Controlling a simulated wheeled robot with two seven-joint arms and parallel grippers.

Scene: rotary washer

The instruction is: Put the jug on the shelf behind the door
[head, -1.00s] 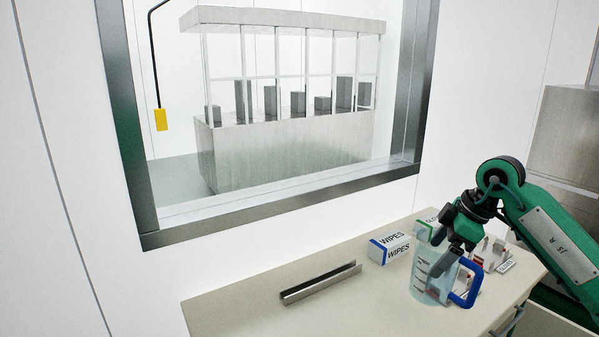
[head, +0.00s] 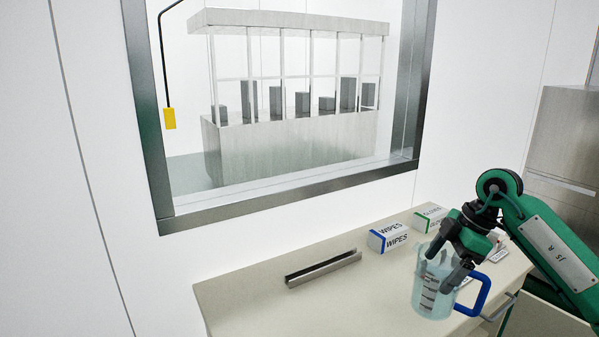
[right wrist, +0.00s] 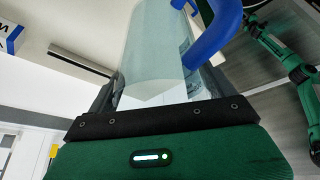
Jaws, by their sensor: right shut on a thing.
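The jug (head: 430,298) is clear, with dark measuring marks and a blue handle (head: 484,297). My right gripper (head: 452,268) is shut on the jug's wall, with the handle to the right. The jug looks upright over the front part of the counter; whether its base touches the top is unclear. In the right wrist view the clear jug body (right wrist: 152,55) lies between the fingers, with the blue handle beside it. I cannot identify the door or the shelf behind it in these frames. My left gripper is not in view.
The beige counter (head: 260,305) holds a steel channel (head: 323,269), a wipes box (head: 388,238) and a gloves box (head: 428,217). Small items lie partly hidden behind my right gripper. A framed window (head: 290,196) is behind. A steel cabinet (head: 565,140) stands at right.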

